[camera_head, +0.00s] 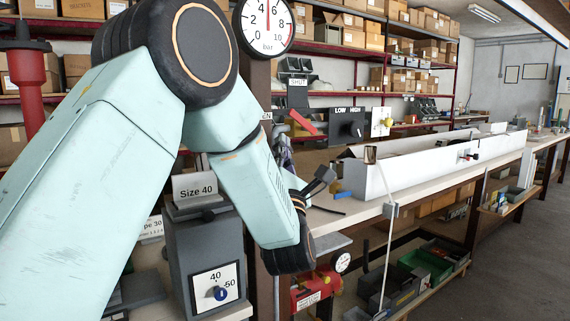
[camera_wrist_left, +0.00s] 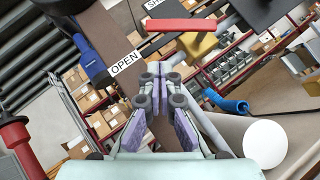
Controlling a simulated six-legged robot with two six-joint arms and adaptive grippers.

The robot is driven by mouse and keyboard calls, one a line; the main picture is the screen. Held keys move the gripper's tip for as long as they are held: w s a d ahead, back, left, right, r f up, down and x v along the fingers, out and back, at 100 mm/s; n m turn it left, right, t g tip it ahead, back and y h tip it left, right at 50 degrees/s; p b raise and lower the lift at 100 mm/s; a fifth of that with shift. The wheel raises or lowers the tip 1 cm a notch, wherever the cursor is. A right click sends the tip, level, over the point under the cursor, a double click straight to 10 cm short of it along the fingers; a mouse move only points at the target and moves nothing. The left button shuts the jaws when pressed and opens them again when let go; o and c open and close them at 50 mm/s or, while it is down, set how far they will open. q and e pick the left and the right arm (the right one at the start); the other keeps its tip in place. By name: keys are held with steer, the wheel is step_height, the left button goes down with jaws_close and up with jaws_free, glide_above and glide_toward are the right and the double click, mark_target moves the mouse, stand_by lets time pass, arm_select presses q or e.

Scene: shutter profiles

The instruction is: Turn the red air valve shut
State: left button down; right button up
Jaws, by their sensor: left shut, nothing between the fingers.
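The red air valve's lever (camera_head: 303,122) shows as a tilted red bar just right of my left arm in the head view. In the left wrist view the red lever (camera_wrist_left: 181,26) lies across the top, over a yellow valve body (camera_wrist_left: 198,45). An OPEN plate (camera_wrist_left: 125,63) is at its lower left and a SHUT plate (camera_wrist_left: 156,4) above it. The lever's free end seems to lie between the plates. My left gripper (camera_wrist_left: 156,70) is shut and empty, below the lever and apart from it in the picture. The gripper (camera_head: 284,152) is partly hidden behind my arm in the head view.
A pressure gauge (camera_head: 265,25) hangs above, its red needle near 5. A LOW/HIGH switch box (camera_head: 345,128) stands right of the lever. A blue-handled pipe (camera_wrist_left: 230,104) and a white cylinder (camera_wrist_left: 265,143) lie right of the gripper. A Size 40 machine (camera_head: 205,255) stands below my arm.

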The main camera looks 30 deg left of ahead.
mark_target(299, 122)
arm_select(q)
steer(key=w+r, duration=0.2)
steer(key=shift+w+d+r+h, duration=0.15)
steer(key=shift+d+r+h, duration=0.15)
steer(key=shift+d+r, duration=0.1)
arm_select(e)
steer(key=shift+w+a+r, duration=0.1)
steer(key=shift+a+r, duration=0.05)
steer(key=shift+r, duration=0.1)
